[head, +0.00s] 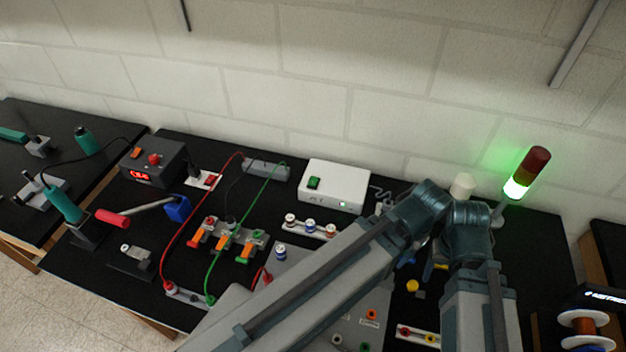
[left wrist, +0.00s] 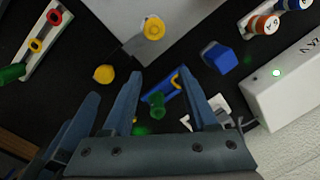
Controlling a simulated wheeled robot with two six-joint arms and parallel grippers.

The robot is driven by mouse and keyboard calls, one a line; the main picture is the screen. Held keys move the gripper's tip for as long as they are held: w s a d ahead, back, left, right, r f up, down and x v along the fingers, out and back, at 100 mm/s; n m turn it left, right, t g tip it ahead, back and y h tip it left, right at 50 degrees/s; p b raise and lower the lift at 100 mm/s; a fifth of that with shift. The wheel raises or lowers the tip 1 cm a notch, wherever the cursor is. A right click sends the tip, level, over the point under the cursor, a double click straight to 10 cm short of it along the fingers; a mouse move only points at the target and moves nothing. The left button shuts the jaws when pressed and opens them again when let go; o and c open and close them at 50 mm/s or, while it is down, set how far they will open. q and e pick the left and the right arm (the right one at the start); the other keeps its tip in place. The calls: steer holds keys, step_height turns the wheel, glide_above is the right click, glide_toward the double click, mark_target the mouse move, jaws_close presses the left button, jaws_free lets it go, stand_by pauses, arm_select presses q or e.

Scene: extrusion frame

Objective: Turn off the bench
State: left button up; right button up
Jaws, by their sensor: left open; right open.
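A white power box (head: 334,187) stands at the back of the bench with a green switch (head: 313,183) and a small lit green lamp; it also shows in the left wrist view (left wrist: 300,100). The signal tower (head: 527,173) at the back right glows green below a dark red cap. A dark grey station (head: 153,163) at the back left has a lit red display and a red knob. My left gripper (left wrist: 163,82) is open and empty in the left wrist view, above small parts beside the white box. My arms cover the bench's right middle in the head view; my right jaws cannot be made out.
Orange-handled switches (head: 229,240) stand mid-bench, with red and green cables around them. A red-handled tool (head: 112,218) and a soldering iron (head: 63,203) are at the left. A blue block (left wrist: 218,57) lies near the white box. A spool (head: 583,328) stands lower right.

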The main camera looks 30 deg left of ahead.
arm_select(q)
steer(key=shift+w+a+r, duration=0.2)
steer(key=shift+r, duration=0.05)
steer(key=shift+c, duration=1.1)
steer(key=shift+n, duration=0.8)
steer(key=w+a+r+p, duration=0.2)
steer(key=a, duration=0.1)
steer(key=w+a+r+p, duration=0.1)
steer(key=a+p, duration=0.1)
steer(key=shift+w+a+r, duration=0.15)
steer(key=shift+w+r, duration=0.2)
steer(key=shift+w, duration=0.05)
jaws_close()
steer(key=w+a+r+n+p, duration=0.1)
steer(key=w+a+r+p, duration=0.1)
steer(key=a, duration=0.6)
steer(key=w+a+r+n+t+p, duration=0.1)
steer(key=a+r+p, duration=0.3)
steer(key=a, duration=0.4)
steer(key=w+a+r+n+t+p, duration=0.1)
steer(key=w+a+r+n+p, duration=0.1)
steer(key=a, duration=0.6)
steer(key=shift+w+r+n+h+p, duration=0.3)
steer(key=shift+r+n+p, duration=0.3)
steer(key=shift+r+p, duration=0.45)
